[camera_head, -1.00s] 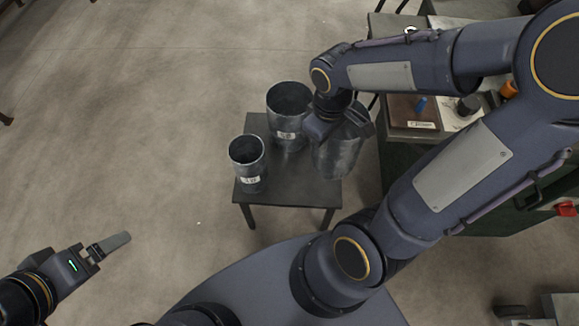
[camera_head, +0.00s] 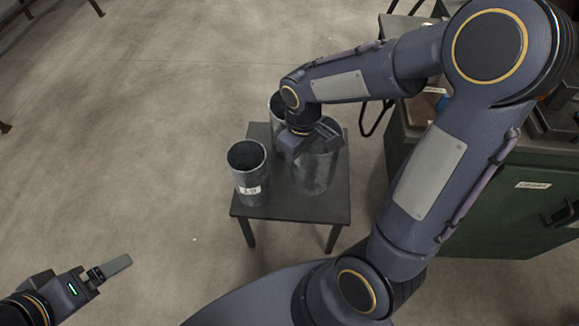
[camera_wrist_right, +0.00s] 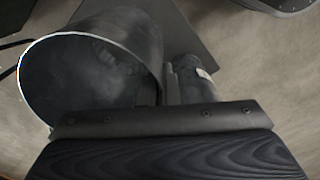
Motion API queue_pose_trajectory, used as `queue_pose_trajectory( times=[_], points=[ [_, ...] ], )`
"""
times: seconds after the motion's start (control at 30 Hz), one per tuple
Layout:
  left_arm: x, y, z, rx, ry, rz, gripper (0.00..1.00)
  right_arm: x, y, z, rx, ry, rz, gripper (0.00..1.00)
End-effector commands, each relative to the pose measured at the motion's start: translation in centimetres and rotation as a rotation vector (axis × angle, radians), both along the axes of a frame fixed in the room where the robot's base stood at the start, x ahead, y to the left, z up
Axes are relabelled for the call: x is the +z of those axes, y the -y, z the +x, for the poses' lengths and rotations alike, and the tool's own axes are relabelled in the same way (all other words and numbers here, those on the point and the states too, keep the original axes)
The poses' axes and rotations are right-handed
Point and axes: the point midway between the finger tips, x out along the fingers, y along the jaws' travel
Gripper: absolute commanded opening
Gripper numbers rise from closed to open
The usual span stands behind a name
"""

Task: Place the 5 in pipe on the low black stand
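The low black stand (camera_head: 285,209) is in the middle of the head view. A grey metal pipe (camera_head: 316,172), its label not in sight, is upright over the stand's right part; I cannot tell if its base touches the top. My right gripper (camera_head: 300,146) is at its upper rim and appears shut on its wall. The pipe's open rim (camera_wrist_right: 92,38) fills the left of the wrist view. A smaller labelled pipe (camera_head: 249,178) stands at the left, its label too blurred to read. Another pipe (camera_head: 277,106) is mostly hidden behind my gripper. My left gripper (camera_head: 118,265) is empty at lower left.
A green cabinet (camera_head: 480,215) stands right of the stand, with items on its top partly behind my right arm. The floor (camera_head: 130,150) left of the stand is clear.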

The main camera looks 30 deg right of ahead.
Motion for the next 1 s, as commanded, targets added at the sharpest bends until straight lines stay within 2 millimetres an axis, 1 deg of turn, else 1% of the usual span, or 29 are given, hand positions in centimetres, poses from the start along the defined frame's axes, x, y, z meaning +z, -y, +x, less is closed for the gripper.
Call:
queue_pose_trajectory(
  times=[0.03,0.1,0.23,0.43,0.5,0.6,0.67,1.0],
  points=[
    [-0.8,0.0,0.0,0.000,0.000,0.000,0.89,-1.3,-0.3,0.7,0.002,0.000,-0.001,0.00],
    [-1.2,0.0,0.0,0.000,0.000,0.000,0.89,-2.2,-0.6,1.4,0.001,0.000,-0.001,0.00],
    [-1.6,0.0,0.0,0.000,0.000,0.000,0.89,-3.1,-0.9,2.4,0.000,0.004,-0.001,0.00],
    [-2.0,0.0,0.0,0.000,0.000,0.000,0.89,-4.0,-1.2,3.1,0.000,0.004,-0.001,0.00],
    [-2.4,0.0,0.0,0.000,0.000,0.000,0.89,-4.8,-1.4,3.5,0.001,0.001,-0.001,0.00],
    [-3.1,0.0,0.0,0.000,0.000,0.000,0.89,-6.5,-1.3,3.4,0.001,0.000,-0.001,0.00],
    [-3.4,0.0,0.0,0.000,0.000,0.000,0.89,-7.2,-1.3,3.4,0.000,0.000,-0.001,0.00],
    [-3.4,0.0,0.0,0.000,0.000,0.000,0.89,-7.5,-1.3,3.4,-0.001,0.004,-0.001,0.00]
  ],
)
